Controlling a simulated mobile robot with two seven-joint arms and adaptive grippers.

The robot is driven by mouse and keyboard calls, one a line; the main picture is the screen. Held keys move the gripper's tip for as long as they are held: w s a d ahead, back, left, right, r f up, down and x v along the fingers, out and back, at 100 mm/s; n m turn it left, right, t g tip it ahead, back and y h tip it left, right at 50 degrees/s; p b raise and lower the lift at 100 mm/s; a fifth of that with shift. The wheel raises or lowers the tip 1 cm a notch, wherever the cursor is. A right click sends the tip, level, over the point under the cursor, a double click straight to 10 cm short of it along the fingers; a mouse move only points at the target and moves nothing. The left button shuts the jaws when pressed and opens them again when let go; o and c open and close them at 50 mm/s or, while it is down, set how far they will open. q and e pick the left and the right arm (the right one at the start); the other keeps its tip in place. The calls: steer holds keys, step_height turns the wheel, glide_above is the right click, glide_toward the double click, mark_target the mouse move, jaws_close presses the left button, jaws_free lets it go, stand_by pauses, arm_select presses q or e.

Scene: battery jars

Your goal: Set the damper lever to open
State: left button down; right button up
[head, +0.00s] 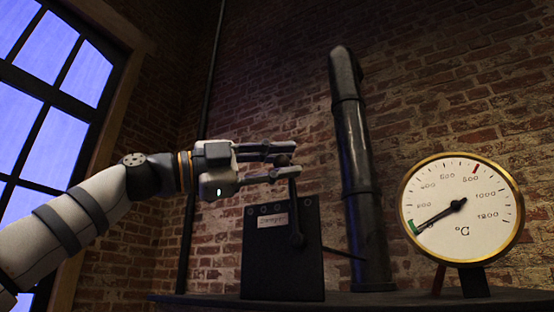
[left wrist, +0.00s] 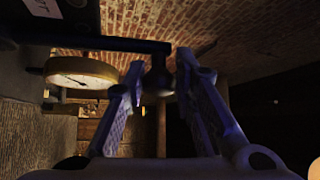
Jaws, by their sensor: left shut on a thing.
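The damper lever (head: 294,205) is a thin dark rod on the front of a black box (head: 282,262) with a small paper label (head: 272,220). The lever stands nearly upright, leaning slightly left at its top, where it has a dark round knob (head: 283,160). My left gripper (head: 284,162) reaches in from the left and is shut on the knob. In the left wrist view the knob (left wrist: 158,80) sits between the two fingers of my left gripper (left wrist: 160,82), and the rod runs off to the left. My right gripper is in neither view.
A dark stovepipe (head: 358,180) rises behind and right of the box. A round brass-rimmed °C gauge (head: 463,211) stands further right, its needle pointing lower left near a green mark. All stand on a dark ledge (head: 400,301) before a brick wall. A window is at left.

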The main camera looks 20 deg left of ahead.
arm_select(q)
steer(key=shift+d, duration=0.15)
steer(key=c, duration=1.3)
jaws_free()
steer(key=shift+c, duration=0.2)
steer(key=shift+s+a, duration=0.1)
steer(key=shift+a, duration=0.15)
steer(key=v, duration=1.1)
steer(key=shift+a, duration=0.2)
steer(key=shift+s+f, duration=0.1)
